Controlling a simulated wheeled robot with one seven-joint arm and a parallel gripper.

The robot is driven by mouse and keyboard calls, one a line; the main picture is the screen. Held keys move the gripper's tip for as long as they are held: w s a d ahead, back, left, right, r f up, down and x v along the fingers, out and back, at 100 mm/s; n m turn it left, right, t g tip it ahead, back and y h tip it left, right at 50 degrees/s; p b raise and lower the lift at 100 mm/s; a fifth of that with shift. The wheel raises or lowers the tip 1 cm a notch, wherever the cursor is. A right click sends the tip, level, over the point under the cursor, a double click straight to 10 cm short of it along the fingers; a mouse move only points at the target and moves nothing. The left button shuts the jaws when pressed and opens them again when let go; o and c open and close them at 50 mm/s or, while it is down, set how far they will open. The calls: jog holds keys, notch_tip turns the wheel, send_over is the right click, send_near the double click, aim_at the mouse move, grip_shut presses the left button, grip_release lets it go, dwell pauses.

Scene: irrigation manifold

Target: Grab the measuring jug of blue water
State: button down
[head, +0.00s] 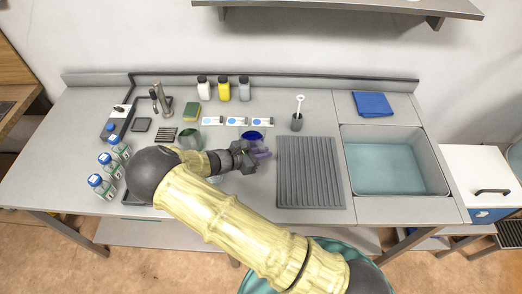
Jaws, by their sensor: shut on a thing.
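The measuring jug of blue water (253,135) stands on the grey bench, left of the ribbed drainer; its blue rim and contents show just behind my gripper. My gripper (258,153) is shut on this jug, with its fingers at the jug's near side. The lower part of the jug is mostly hidden by the gripper. I cannot tell whether the jug is lifted off the bench. A jug with green contents (187,138) stands further left, partly behind my arm.
A grey ribbed drainer (311,173) lies right of the gripper, then a basin (394,161). A brush in a holder (297,121), label cards (236,121) and small bottles (223,89) stand behind. Blue-capped bottles (102,185) stand at left.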

jog(key=shift+r, duration=0.15)
notch_tip(320, 180, up, 28)
jog(key=b, duration=0.3)
jog(key=shift+b, duration=0.35)
dwell(1.1)
jog(key=shift+f, duration=0.2)
dwell(0.6)
